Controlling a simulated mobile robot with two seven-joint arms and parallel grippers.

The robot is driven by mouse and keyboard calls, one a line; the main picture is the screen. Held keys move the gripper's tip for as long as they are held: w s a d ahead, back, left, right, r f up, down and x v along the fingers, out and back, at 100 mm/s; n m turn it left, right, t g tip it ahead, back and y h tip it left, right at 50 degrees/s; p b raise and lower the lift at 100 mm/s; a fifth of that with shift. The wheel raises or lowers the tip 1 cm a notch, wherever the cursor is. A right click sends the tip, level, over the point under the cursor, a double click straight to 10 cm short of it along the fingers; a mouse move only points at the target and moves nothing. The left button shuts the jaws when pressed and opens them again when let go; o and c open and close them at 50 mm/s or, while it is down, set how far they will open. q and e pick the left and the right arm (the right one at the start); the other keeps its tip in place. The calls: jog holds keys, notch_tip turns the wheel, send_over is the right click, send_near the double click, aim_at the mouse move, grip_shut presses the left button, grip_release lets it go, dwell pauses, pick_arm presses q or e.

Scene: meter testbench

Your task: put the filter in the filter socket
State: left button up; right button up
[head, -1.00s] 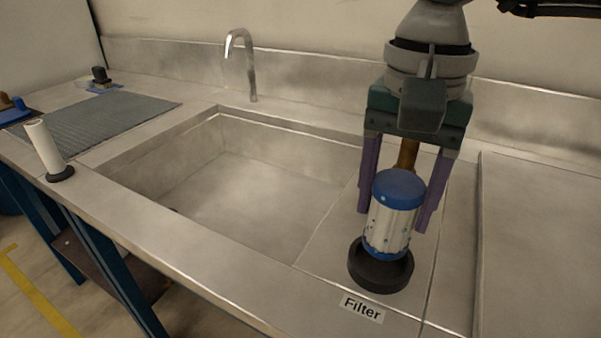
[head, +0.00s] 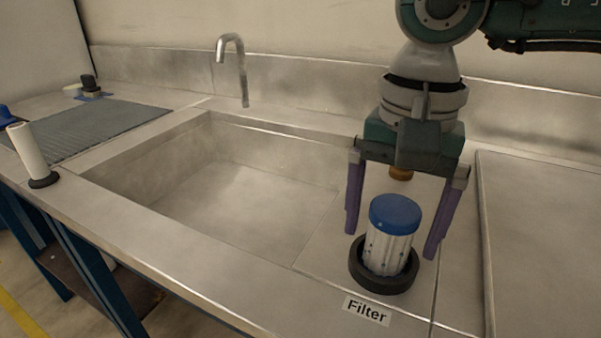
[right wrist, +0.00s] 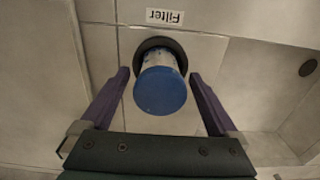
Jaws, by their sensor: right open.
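The filter (head: 389,236) is a white ribbed cylinder with a blue cap. It stands upright in the black ring of the filter socket (head: 384,281), behind the "Filter" label. Its lower end is hidden by the ring. My right gripper (head: 394,244) is open above and behind the filter, with purple fingers on either side of it and apart from it. In the right wrist view the filter's blue cap (right wrist: 160,91) shows between the spread fingers, with the black socket ring (right wrist: 160,46) beyond it. My left gripper is not in view.
The "Filter" label (head: 367,310) is at the bench's front edge. A sink (head: 230,190) with a tap (head: 233,70) lies to the left. A white cylinder in a black base (head: 30,152) stands at the far left. A raised metal panel (head: 545,240) is at right.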

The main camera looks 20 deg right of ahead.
notch_tip(320, 180, up, 12)
jog(key=shift+r, duration=0.15)
dwell(0.5)
